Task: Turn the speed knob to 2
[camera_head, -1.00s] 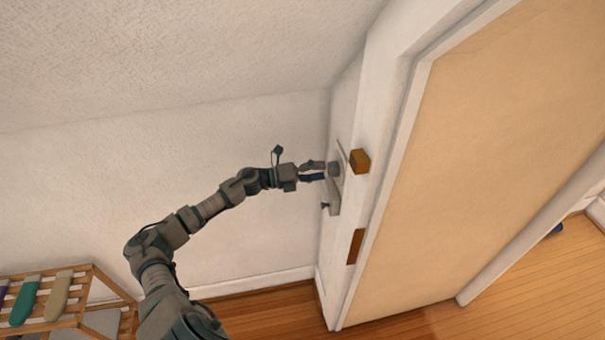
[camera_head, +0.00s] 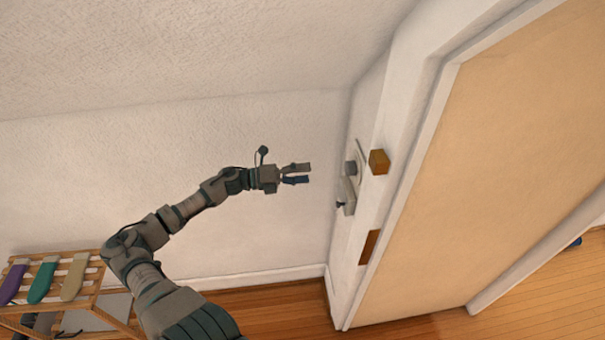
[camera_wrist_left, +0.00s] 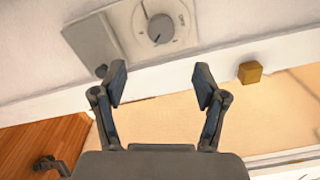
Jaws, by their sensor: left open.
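The speed knob (camera_head: 350,168) is a grey round knob on a light wall plate on the narrow wall beside the door frame. A dark pointer line shows on the knob. My left gripper (camera_head: 308,173) is open and empty, to the left of the knob and apart from it. In the left wrist view its two fingers (camera_wrist_left: 160,84) are spread below the dial. My right gripper is not in view.
A grey box (camera_wrist_left: 92,40) with a small dark knob adjoins the dial. A yellow-brown block (camera_head: 379,161) and a brown plate (camera_head: 369,246) are on the door frame. A wooden rack (camera_head: 85,262) with coloured items stands at lower left. The wall left of the gripper is bare.

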